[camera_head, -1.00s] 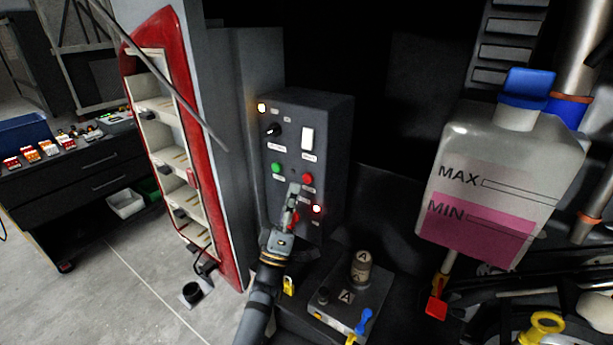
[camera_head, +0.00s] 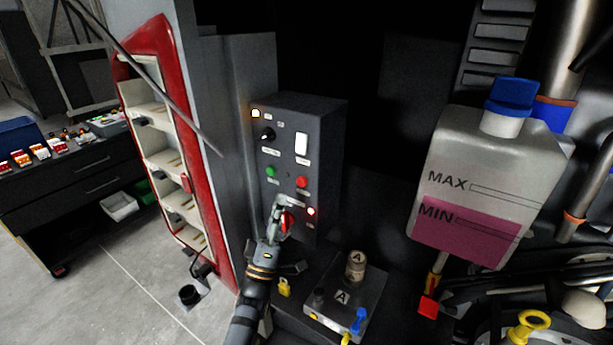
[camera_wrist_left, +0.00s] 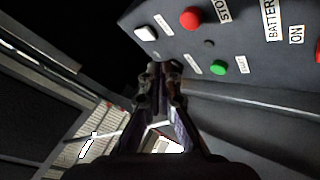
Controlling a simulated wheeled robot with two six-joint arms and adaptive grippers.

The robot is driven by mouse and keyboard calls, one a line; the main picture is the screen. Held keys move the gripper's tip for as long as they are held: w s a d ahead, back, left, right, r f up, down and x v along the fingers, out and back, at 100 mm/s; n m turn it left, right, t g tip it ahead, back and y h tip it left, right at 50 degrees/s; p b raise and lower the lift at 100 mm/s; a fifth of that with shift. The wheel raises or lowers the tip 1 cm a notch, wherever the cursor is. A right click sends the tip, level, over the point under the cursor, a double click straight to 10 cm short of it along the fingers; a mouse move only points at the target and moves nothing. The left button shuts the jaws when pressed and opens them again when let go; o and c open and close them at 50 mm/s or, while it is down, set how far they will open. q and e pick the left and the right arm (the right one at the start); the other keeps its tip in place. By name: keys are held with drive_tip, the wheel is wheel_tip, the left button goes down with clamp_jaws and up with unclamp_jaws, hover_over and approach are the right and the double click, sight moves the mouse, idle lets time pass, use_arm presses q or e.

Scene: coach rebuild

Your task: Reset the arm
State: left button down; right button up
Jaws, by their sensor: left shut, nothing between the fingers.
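My left gripper (camera_head: 277,203) is shut and empty in front of the lower part of a dark control box (camera_head: 325,150). In the left wrist view its closed fingertips (camera_wrist_left: 163,70) point past the panel's edge, apart from the buttons. The panel has a green button (camera_head: 271,171), a red button (camera_head: 302,182), a white rocker switch (camera_head: 301,143) and a black knob (camera_head: 268,134). A red knob (camera_head: 288,222) sits just right of the fingers, partly hidden by them. The red and green buttons also show in the left wrist view (camera_wrist_left: 191,18). My right gripper is not in view.
A box with a jar (camera_head: 355,266) and a yellow padlock (camera_head: 284,287) are below the panel. A red-edged shelf (camera_head: 165,130) stands left. A translucent tank (camera_head: 490,180) with pink fluid hangs right. The floor at left is mostly clear.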

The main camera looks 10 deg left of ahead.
use_arm(q)
drive_tip(key=s+a+f+m+g+y, duration=0.2)
drive_tip(key=a+f+g, duration=0.1)
drive_tip(key=f+g, duration=0.4)
drive_tip(key=s+a+f+m+g+y, duration=0.25)
drive_tip(key=f+g, duration=0.25)
drive_tip(key=f, duration=0.5)
drive_tip(key=s+a+f+m+g, duration=0.1)
drive_tip(key=s+f+m+g, duration=0.3)
drive_tip(key=s, duration=0.6)
drive_tip(key=s+f+m+g, duration=0.35)
drive_tip(key=s+g, duration=0.35)
drive_tip(key=s, duration=0.3)
wheel_tip(320, 180, down, 25)
drive_tip(key=s+a+g, duration=0.1)
drive_tip(key=s+a, duration=0.1)
drive_tip(key=s+a+f+n+g, duration=0.1)
drive_tip(key=s+f, duration=1.8)
drive_tip(key=shift+s+a, duration=0.25)
drive_tip(key=shift+a, duration=0.15)
